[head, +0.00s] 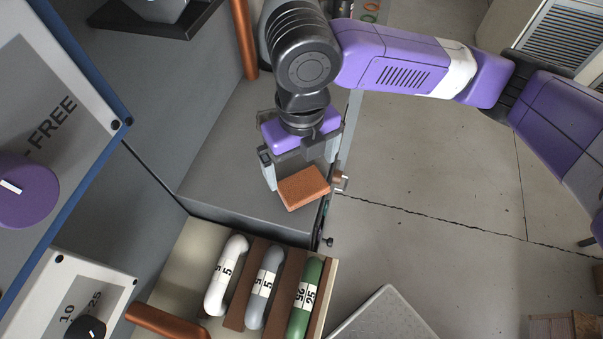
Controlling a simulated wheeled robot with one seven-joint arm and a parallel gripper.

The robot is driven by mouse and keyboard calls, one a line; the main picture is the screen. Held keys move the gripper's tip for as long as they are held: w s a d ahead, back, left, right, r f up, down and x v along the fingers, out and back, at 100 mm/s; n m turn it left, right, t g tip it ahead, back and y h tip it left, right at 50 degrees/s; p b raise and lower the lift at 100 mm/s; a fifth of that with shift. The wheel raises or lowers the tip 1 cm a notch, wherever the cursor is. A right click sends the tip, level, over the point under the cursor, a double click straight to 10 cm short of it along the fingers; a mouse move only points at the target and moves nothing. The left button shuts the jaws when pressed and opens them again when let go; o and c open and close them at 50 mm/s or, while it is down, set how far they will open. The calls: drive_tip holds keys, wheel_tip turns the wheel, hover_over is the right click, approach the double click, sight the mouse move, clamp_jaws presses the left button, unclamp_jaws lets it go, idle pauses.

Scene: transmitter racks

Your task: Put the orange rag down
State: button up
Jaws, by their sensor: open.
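The orange rag (304,187) is a flat, folded, rectangular block on the grey cabinet ledge, near its right edge. My gripper (299,172) points down at the rag. Its fingers are open, one at the rag's left side and one near its upper right. I cannot tell whether the fingers touch the rag. The grey ledge (225,150) shows bare to the left of the rag.
Below the ledge, a tray (185,257) holds white, grey and green U-shaped tubes between brown dividers. A panel with a purple knob (25,190) stands at left. A copper pipe (243,38) rises behind. Open floor (430,240) lies right.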

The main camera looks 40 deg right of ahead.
sight(302, 182)
wheel_tip(302, 182, up, 6)
drive_tip(key=shift+r, duration=0.25)
idle(0.5)
